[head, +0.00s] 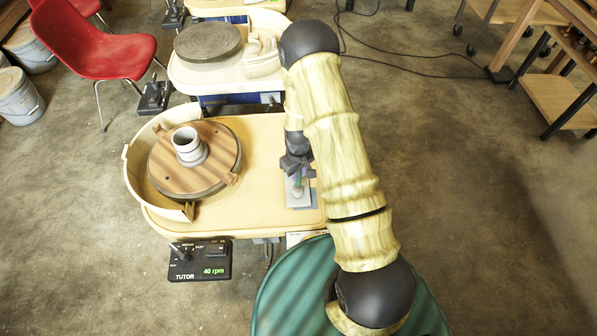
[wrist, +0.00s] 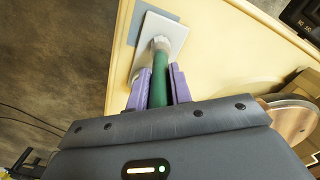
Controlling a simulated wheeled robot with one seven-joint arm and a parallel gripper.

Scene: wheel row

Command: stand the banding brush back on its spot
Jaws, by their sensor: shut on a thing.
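The banding brush (wrist: 159,82) has a green handle and a pale lower end, and it is between the purple fingers of my gripper (wrist: 158,88). In the head view the brush (head: 298,184) is small and partly hidden under my gripper (head: 297,170). Its pale end is over a light grey plate (wrist: 172,29) near the right edge of the cream wheel table. I cannot tell whether it touches the plate. A flat blue-grey patch (wrist: 138,22) shows beside and partly under the plate.
The cream table (head: 255,150) carries a wheel with a wooden bat (head: 165,170) and a grey pot (head: 188,143), inside a splash pan. A control box (head: 200,262) reads 40 rpm. A green round-topped object (head: 285,300) stands in front. The table's middle is clear.

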